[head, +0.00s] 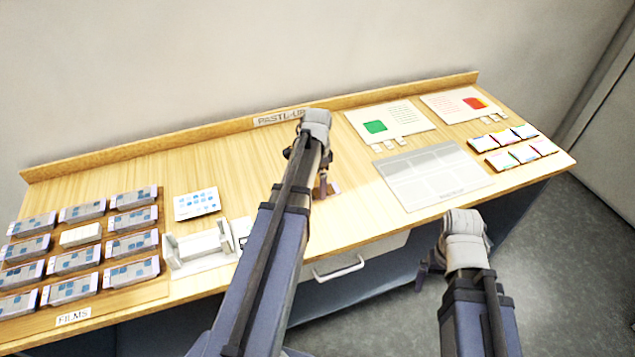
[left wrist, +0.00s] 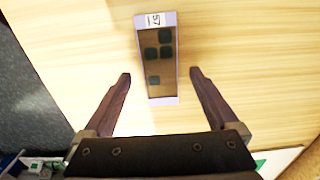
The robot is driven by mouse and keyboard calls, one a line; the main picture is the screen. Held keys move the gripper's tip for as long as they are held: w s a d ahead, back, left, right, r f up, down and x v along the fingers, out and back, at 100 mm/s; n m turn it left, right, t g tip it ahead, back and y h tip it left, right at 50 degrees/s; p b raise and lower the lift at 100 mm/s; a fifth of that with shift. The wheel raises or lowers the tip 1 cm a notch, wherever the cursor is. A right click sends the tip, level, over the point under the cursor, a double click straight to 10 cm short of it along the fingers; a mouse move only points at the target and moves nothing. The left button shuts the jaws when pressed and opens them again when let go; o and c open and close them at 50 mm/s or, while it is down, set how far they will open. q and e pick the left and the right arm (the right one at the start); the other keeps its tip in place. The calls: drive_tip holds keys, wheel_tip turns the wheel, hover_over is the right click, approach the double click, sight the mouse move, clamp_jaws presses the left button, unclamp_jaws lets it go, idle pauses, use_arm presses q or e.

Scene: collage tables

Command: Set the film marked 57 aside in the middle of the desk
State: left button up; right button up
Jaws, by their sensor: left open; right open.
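The film marked 57 (left wrist: 153,85) lies flat on the bare wood in the left wrist view, a narrow pale-edged strip with dark squares and its label at the far end. In the head view only a corner of it (head: 334,187) shows behind my left gripper, near the middle of the desk (head: 240,177). My left gripper (head: 308,172) is open above it. In the left wrist view its fingers (left wrist: 161,75) stand on either side of the film, apart from it. My right gripper (head: 432,272) is open and empty, in front of the desk's edge.
Several films stand in rows on a board (head: 92,312) labelled FILMS at left, with a plain white block (head: 80,235) among them. A white holder (head: 203,261) and a blue-squared card (head: 197,204) are beside it. A grey layout sheet (head: 432,176) and two cards lie right.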

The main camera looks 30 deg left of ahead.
wheel_tip(320, 180, up, 10)
drive_tip(key=p, duration=0.9)
